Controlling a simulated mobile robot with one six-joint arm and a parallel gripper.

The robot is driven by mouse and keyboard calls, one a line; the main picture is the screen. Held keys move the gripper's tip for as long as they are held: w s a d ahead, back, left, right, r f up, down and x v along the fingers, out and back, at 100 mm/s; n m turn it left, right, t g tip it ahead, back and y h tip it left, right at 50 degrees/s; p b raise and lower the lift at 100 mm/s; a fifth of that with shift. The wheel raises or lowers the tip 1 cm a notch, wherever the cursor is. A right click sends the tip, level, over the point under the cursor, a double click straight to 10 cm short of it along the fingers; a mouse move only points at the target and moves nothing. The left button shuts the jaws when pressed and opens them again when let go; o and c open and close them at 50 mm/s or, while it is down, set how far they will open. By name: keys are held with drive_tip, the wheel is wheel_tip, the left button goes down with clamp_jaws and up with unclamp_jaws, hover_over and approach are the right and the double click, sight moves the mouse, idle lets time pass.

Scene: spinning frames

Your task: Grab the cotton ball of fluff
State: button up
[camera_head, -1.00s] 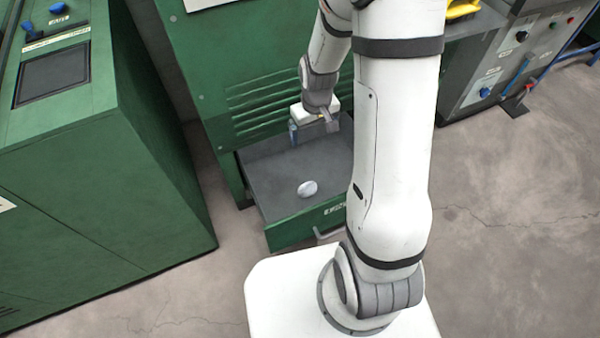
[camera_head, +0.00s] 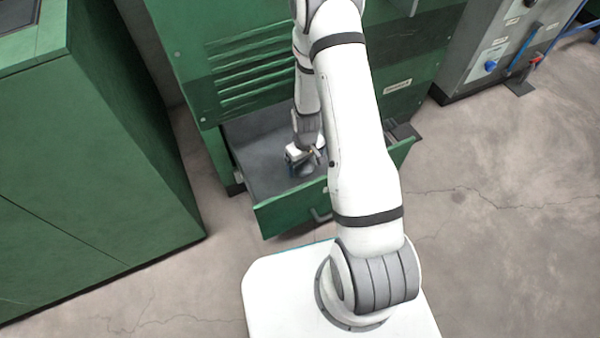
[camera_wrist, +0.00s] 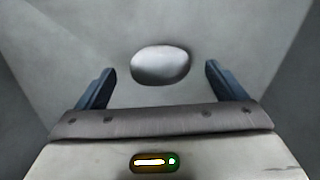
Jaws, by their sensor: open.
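The cotton ball of fluff (camera_wrist: 160,66) is a whitish oval lump lying on the grey drawer floor, seen in the wrist view just beyond and between my fingertips. My gripper (camera_wrist: 160,80) is open, with its two dark blue fingers apart and nothing held. In the head view my gripper (camera_head: 306,170) is down inside the open drawer (camera_head: 258,160), and the cotton ball is hidden there behind it.
The drawer's green front (camera_head: 290,212) with a handle stands toward my base. A green cabinet (camera_head: 90,160) stands at left, and the green machine (camera_head: 225,60) rises behind the drawer. Grey control boxes (camera_head: 490,60) stand at right. The concrete floor (camera_head: 500,220) at right is clear.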

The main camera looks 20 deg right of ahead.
sight(305, 167)
wheel_tip(305, 167, down, 3)
drive_tip(key=shift+b, duration=0.45)
drive_tip(key=shift+r, duration=0.1)
drive_tip(key=c, duration=1.1)
